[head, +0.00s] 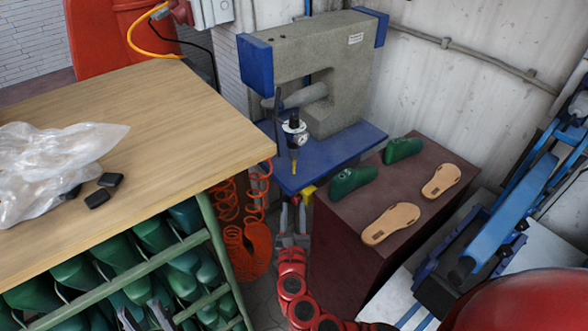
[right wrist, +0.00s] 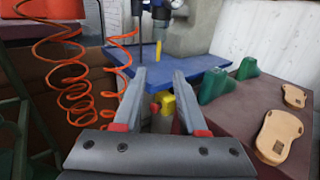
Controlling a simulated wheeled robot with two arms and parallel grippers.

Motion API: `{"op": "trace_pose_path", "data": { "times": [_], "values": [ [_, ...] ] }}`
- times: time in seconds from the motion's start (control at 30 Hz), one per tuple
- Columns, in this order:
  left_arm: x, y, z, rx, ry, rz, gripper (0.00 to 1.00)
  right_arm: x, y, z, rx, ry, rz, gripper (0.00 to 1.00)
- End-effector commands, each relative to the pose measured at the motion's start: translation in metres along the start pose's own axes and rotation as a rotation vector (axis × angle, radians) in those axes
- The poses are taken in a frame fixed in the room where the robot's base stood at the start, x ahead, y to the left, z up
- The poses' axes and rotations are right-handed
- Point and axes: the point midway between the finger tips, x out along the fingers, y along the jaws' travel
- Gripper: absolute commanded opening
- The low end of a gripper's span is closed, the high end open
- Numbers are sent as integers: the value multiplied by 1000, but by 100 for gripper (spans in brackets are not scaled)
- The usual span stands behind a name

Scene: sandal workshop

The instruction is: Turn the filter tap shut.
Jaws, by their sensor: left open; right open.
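A filter unit with a round gauge (head: 295,131) hangs at the front of the grey and blue machine, with a yellow stem (head: 294,165) pointing down below it. The stem also shows in the right wrist view (right wrist: 158,49). A yellow block with a red part (head: 308,192) sits lower, by the blue table's front edge; I cannot tell which yellow part is the tap. My right gripper (head: 292,206) is open and empty just in front of this block, which shows between its fingers in the right wrist view. My left gripper (head: 147,312) is open, low beside the green rack.
The blue machine table (head: 345,152) is behind my right gripper. A brown box (head: 345,215) with sandal soles and green lasts stands to the right. Coiled orange hoses (head: 235,235) hang to the left, beside the wooden bench (head: 190,115).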

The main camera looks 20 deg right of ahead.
Motion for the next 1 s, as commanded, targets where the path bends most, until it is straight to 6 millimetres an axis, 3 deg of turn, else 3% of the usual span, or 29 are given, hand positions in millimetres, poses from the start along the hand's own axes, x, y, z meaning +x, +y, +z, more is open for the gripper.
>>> {"op": "trace_pose_path", "data": {
  "times": [0.23,0.6,0.8,1.0],
  "values": [
    [16,-1,-3,0,0,0,50,48,-1,2,3,4,-4,41],
    [25,-1,-4,0,0,0,50,117,0,0,5,3,-2,41],
    [24,-1,-4,0,0,0,50,144,1,-1,5,2,1,41],
    [23,-1,-4,0,0,0,50,157,1,-3,3,5,3,41]
  ]
}}
